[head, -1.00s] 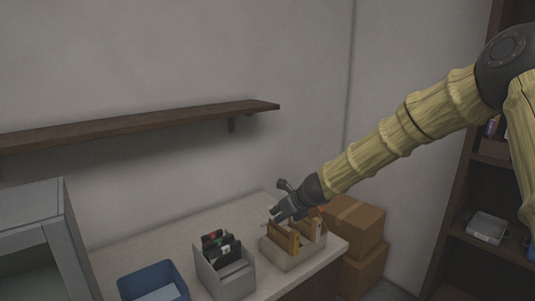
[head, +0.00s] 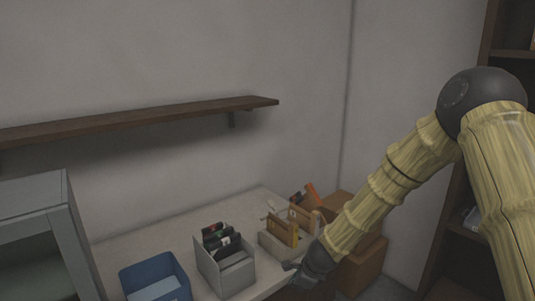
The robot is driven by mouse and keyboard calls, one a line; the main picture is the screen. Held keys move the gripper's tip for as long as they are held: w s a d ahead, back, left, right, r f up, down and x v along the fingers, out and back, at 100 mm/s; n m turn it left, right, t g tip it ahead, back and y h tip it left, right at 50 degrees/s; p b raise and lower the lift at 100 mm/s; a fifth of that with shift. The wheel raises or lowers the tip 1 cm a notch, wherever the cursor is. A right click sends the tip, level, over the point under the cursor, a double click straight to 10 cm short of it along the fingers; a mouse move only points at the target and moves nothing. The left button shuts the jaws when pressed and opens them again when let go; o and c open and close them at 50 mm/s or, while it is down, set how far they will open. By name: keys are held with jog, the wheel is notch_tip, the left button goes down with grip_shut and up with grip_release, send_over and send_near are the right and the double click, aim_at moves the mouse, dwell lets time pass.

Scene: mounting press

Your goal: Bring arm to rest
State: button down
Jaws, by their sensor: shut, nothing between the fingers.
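My arm comes in from the right in the head view, bent at a dark round joint, its sleeved links sloping down to the left. My gripper (head: 292,268) is at the lower middle, by the front edge of the table (head: 185,236). It is shut, with nothing seen in it. It shows in front of and below the beige box (head: 270,246) with wooden pieces. The forearm hides part of the cardboard boxes behind it.
A grey bin with dark bottles (head: 238,275) and a blue bin (head: 138,277) stand left of my gripper. An orange-handled tool (head: 313,191) lies behind the beige box. A wall shelf (head: 140,121) hangs above. Cardboard boxes (head: 368,262) and a dark shelving unit (head: 452,250) are at right.

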jog(key=s+d+f+n+g+h+b, duration=0.1)
jog(key=s+d+f+n, duration=0.35)
jog(key=s+f, duration=0.6)
jog(key=s+d+f+n+g+h+b, duration=0.15)
jog(key=s+d+f+n, duration=0.35)
jog(key=s+f, duration=0.55)
jog(key=s+d+f+n+g, duration=0.1)
jog(key=s+n, duration=0.5)
jog(key=s, duration=0.6)
jog(key=s+d+f+n+g+b, duration=0.1)
jog(key=s+f+n, duration=0.3)
jog(key=s, duration=0.8)
jog(key=shift+d+f+n, duration=0.2)
jog(key=shift+d+n, duration=0.6)
jog(key=shift+n, duration=0.35)
